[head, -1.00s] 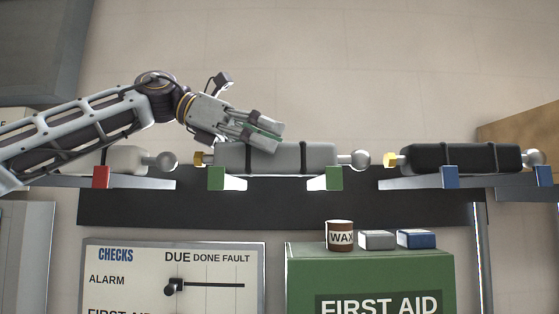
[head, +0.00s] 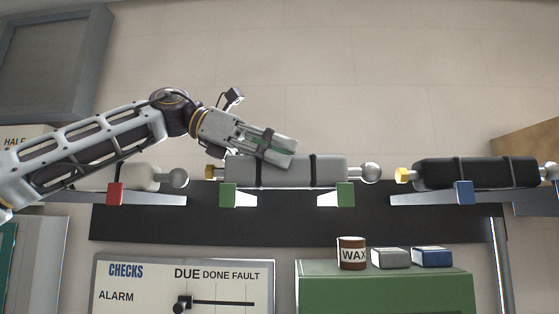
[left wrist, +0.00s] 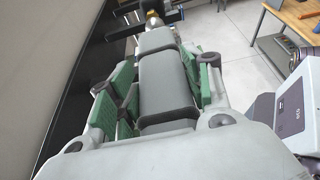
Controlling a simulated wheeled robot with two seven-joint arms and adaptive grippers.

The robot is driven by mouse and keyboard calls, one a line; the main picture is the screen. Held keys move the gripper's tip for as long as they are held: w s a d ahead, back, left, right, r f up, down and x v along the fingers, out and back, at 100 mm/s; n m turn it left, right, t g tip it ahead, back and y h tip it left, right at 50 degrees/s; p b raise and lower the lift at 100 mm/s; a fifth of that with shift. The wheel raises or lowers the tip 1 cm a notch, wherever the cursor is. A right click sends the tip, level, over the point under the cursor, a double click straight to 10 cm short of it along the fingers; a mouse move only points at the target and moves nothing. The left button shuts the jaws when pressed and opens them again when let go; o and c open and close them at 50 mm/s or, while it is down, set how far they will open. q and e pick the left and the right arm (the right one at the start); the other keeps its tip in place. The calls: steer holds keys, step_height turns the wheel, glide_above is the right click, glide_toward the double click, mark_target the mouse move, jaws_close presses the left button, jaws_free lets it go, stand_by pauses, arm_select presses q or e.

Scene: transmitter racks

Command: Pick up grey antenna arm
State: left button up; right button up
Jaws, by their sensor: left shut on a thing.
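The grey antenna arm (head: 325,171) is a long grey block with dark bands, a brass fitting at its left end and a metal ball at its right end. It lies level at the two green-tipped brackets (head: 228,195); I cannot tell whether it still touches them. My left gripper (head: 272,149) reaches it from above left and is shut on its body. In the left wrist view the grey antenna arm (left wrist: 163,85) runs between the green-padded fingers (left wrist: 160,92), with its brass end beyond. The fingers hide part of it in the head view. My right gripper is not in view.
A black antenna arm (head: 475,173) lies right at a blue-tipped bracket (head: 464,192). A pale one (head: 138,178) lies left at a red-tipped bracket (head: 115,193). Below are a checks board (head: 145,268) and a green first aid box (head: 380,290) bearing a wax tin (head: 352,253).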

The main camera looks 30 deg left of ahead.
arm_select(q)
step_height(320, 180, up, 17)
stand_by(1.5)
steer(key=shift+r, duration=0.2)
